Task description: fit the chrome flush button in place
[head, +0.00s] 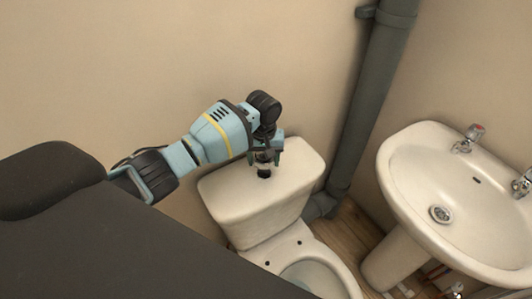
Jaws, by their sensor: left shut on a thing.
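My left gripper (265,158) is above the white toilet cistern (298,160), pointing down with its fingers near the lid. It is shut on the chrome flush button (264,157), which is small and partly hidden between the fingers. A dark round hole (264,174) shows in the cistern lid just below the button. I cannot tell whether the button touches the lid. My right gripper is not in view.
A thick grey pipe (368,95) runs down the wall corner right of the cistern. A white pedestal basin (420,170) with chrome taps stands at the right. The toilet bowl (312,277) is below the cistern. Beige walls stand close behind.

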